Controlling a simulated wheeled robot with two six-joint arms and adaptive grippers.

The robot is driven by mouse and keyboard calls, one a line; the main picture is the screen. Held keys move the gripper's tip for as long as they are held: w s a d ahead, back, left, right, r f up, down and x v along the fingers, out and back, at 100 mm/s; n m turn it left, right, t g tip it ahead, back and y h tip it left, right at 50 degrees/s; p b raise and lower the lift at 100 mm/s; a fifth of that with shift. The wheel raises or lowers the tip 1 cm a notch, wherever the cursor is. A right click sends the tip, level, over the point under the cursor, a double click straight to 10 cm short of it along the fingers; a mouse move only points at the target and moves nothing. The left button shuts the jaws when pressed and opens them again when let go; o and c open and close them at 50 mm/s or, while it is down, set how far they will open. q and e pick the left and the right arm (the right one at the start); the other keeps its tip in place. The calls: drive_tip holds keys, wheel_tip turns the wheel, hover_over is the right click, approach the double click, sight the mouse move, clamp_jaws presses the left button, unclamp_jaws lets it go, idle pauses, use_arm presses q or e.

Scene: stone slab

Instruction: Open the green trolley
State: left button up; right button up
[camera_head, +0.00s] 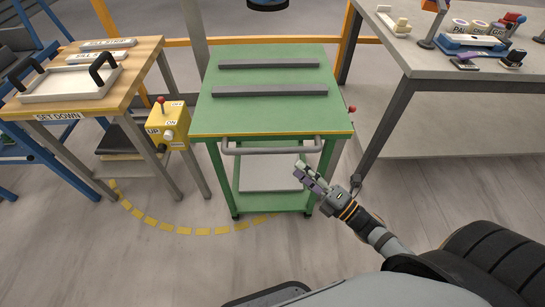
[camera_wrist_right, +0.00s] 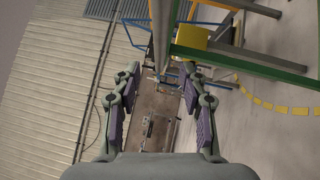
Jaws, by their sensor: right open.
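The green trolley (camera_head: 265,104) stands in the middle of the head view, with two grey bars (camera_head: 270,90) lying across its top. A grey handle bar (camera_head: 272,147) runs along its near side, and a pale panel (camera_head: 270,175) shows lower down inside the frame. My right gripper (camera_head: 302,172) is just below the right end of the handle, not holding it. In the right wrist view its purple-padded fingers (camera_wrist_right: 160,90) are spread with nothing between them. A green trolley beam (camera_wrist_right: 240,63) crosses the upper right there. My left gripper is out of view.
A yellow control box (camera_head: 167,125) with a red knob stands left of the trolley, beside a wooden SET DOWN table (camera_head: 130,75) bearing a white tray (camera_head: 70,84). A grey workbench (camera_head: 425,68) with tools stands right. Yellow floor dashes (camera_head: 185,230) curve in front; floor there is clear.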

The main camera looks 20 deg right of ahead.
sight(277, 151)
drive_tip(key=x, duration=0.9)
drive_tip(key=shift+w+r, duration=0.1)
drive_tip(key=shift+w, duration=0.05)
drive_tip(key=shift+w+a, duration=0.25)
drive_tip(key=shift+w, duration=0.25)
clamp_jaws()
